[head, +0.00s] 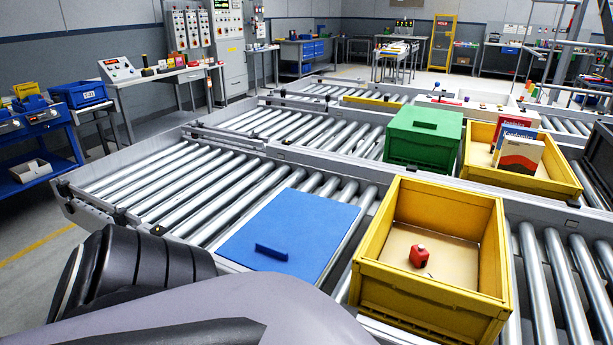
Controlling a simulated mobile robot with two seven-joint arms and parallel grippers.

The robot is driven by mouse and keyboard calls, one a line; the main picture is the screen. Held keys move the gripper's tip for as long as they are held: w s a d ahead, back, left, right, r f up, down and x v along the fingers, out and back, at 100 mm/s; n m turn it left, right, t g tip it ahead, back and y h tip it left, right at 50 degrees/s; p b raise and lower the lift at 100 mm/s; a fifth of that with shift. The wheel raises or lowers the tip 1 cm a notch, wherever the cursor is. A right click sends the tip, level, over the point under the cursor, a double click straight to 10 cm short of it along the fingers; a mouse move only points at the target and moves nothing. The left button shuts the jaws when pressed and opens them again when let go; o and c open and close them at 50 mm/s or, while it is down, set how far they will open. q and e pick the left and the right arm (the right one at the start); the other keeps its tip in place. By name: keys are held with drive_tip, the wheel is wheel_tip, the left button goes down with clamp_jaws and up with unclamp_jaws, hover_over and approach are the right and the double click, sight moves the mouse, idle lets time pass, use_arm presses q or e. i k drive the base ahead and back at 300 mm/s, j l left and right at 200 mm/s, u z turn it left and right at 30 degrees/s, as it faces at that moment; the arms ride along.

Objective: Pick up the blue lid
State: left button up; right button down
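The blue lid (305,228) is a flat rectangular panel with a raised blue handle (271,251) near its front edge. It lies flat on the roller conveyor, left of the open yellow crate (430,303). Nothing is holding the lid. Part of my arm (150,270) crosses the bottom left of the head view, in front of the lid's near edge. Neither of my grippers can be seen.
The yellow crate holds a small red object (419,256). Behind stand a green lidded crate (423,137) and another yellow crate (520,180) with boxes in it. The rollers (170,180) left of the lid are clear. A blue cart (35,140) stands at far left.

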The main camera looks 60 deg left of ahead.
sight(298, 232)
drive_tip(key=u, duration=2.15)
